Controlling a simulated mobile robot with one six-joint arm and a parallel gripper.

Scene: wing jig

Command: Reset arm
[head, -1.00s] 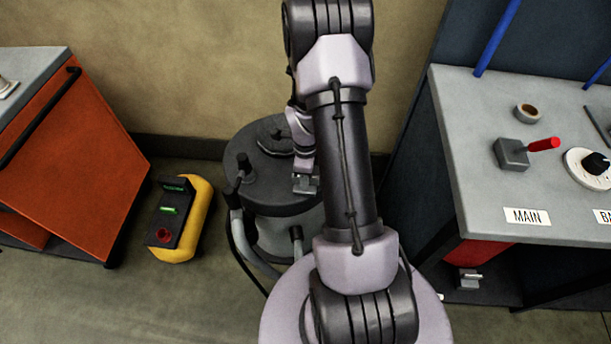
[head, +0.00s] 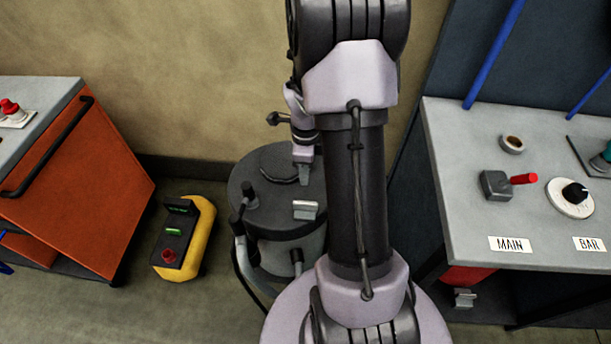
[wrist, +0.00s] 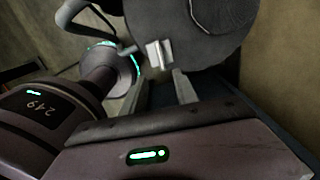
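My arm stands in the middle of the head view, with its upper link upright and its elbow at the top edge. My gripper (head: 303,160) hangs behind the upper link, over the dark round lid of a drum (head: 262,195). A small silver block (head: 305,210) lies at the lid's near right. It also shows in the wrist view (wrist: 158,55), apart from the finger. Nothing is seen held.
An orange cabinet (head: 75,190) with a red button (head: 10,108) on top stands at left. A yellow and black control box (head: 183,238) sits on the floor. At right, a grey bench (head: 455,150) carries a red-handled lever (head: 500,184) and a dial (head: 570,197).

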